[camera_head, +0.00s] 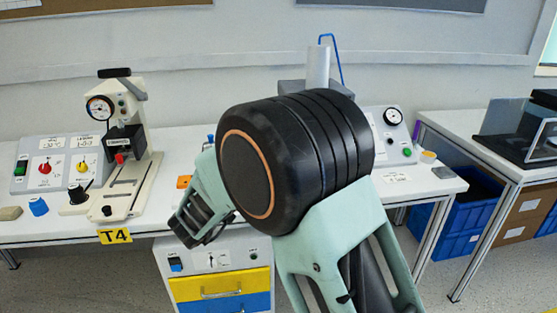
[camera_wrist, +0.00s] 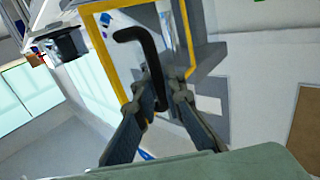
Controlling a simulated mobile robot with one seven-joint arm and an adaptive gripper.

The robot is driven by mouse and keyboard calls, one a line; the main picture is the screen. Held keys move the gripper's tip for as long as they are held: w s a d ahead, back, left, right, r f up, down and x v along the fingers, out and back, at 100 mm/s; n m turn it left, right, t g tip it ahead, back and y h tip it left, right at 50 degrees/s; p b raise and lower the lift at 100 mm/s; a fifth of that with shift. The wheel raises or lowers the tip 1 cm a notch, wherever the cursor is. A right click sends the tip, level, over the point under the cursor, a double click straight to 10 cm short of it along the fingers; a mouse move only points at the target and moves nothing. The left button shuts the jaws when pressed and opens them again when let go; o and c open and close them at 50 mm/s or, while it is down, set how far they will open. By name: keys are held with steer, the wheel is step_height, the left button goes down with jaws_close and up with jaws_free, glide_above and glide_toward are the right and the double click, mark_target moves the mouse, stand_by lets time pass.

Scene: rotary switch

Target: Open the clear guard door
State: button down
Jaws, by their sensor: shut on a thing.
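In the wrist view, the clear guard door shows as a yellow-edged panel (camera_wrist: 110,68) with a curved black handle (camera_wrist: 153,55). My gripper (camera_wrist: 163,92) is shut on the lower part of this handle, with one finger on each side. The handle's upper end curves to the left, clear of the fingers. I cannot tell how far the door stands from its frame. In the head view, my arm covers the door and the handle, and only the upper part of the grey station (camera_head: 292,88) shows behind it.
A press stand (camera_head: 130,150) and a grey control box (camera_head: 62,165) stand on the left of the white bench. A gauge panel (camera_head: 392,135) is at the right. Drawers (camera_head: 220,285) are under the bench. Blue crates (camera_head: 465,215) sit under the right table.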

stand_by(0.3)
steer(key=c, duration=2.3)
jaws_free()
steer(key=shift+r, duration=0.1)
steer(key=v, duration=1.2)
